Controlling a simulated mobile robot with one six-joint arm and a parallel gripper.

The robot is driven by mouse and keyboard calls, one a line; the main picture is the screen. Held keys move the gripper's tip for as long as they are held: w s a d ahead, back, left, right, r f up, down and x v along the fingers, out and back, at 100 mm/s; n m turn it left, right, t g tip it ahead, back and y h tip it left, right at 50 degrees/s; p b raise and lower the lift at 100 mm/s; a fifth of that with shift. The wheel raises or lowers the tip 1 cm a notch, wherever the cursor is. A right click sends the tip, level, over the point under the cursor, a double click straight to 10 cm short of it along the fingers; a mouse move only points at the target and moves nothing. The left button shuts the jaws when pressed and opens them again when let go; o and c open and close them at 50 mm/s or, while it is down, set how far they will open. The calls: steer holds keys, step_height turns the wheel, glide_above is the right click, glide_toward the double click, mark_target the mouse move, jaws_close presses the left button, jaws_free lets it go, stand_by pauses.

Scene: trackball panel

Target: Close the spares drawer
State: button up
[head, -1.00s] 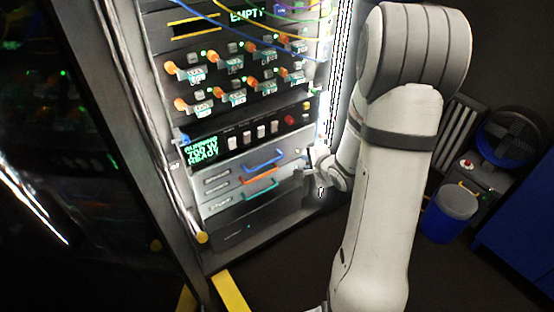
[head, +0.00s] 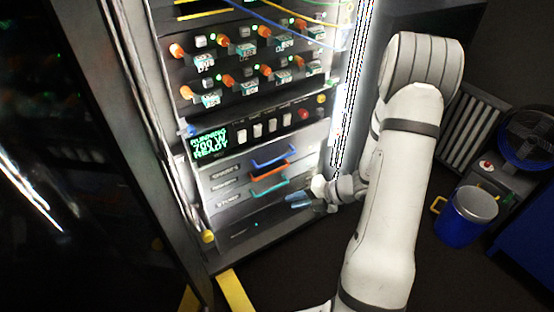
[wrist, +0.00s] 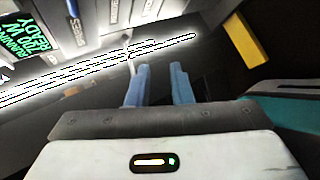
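The drawer stack low in the rack has a blue handle (head: 273,157), an orange handle (head: 269,173) and a teal handle (head: 269,188), top to bottom. The drawer labels are too small to read in the head view, so I cannot tell which drawer is the spares one or how far it stands out. My gripper (head: 298,200) is at the lower right of the teal handle, pointing left, with blue fingers. In the wrist view, the two fingers of my gripper (wrist: 160,85) are apart with nothing between them. A large teal part (wrist: 285,115) shows at the right.
Above the drawers are a green-text display (head: 212,143), a switch panel (head: 270,127) and orange knobs with cables. A bright light strip (head: 352,90) runs up the rack's right edge. A blue bucket (head: 467,216) and a fan (head: 525,135) stand at the right.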

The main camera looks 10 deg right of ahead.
mark_target(279, 158)
steer(key=w+d+r+m+t, duration=0.3)
steer(key=w+r+m+t, duration=0.2)
steer(key=w+t, duration=0.25)
steer(key=shift+g+y, duration=0.35)
steer(key=shift+y, duration=0.05)
steer(key=b+x, duration=0.2)
steer(key=x, duration=0.6)
steer(key=shift+w+b, duration=0.25)
steer(key=shift+b, duration=0.1)
steer(key=shift+c, duration=0.4)
jaws_close()
